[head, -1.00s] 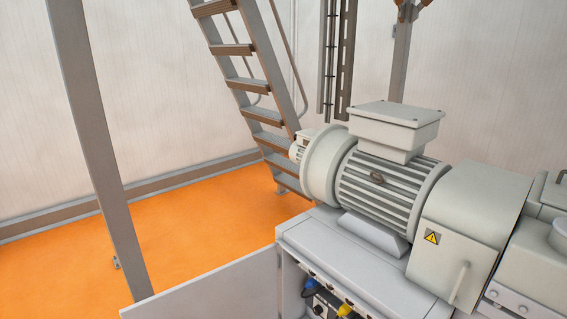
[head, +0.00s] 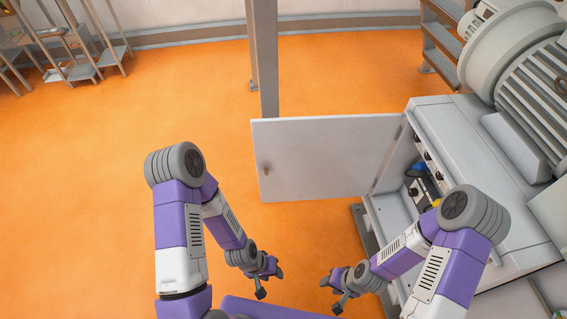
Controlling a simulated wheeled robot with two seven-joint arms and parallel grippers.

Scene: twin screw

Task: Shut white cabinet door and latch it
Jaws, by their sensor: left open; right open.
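The white cabinet door (head: 325,158) stands wide open, swung out to the left from its hinge side at the cabinet's front edge. A small brownish latch handle (head: 266,170) is near the door's free left edge. The white cabinet (head: 455,165) is at the right, its opening showing plugs and fittings inside. My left gripper (head: 264,283) is open and empty, below the door in the picture and apart from it. My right gripper (head: 338,295) is open and empty, left of the cabinet's lower front. My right arm hides part of the cabinet opening.
A large grey motor (head: 530,85) sits on top of the cabinet. A grey post (head: 263,60) stands behind the door. Stairs (head: 445,45) are at the back right, and metal stands (head: 75,50) at the far left. The orange floor (head: 170,100) left of the door is clear.

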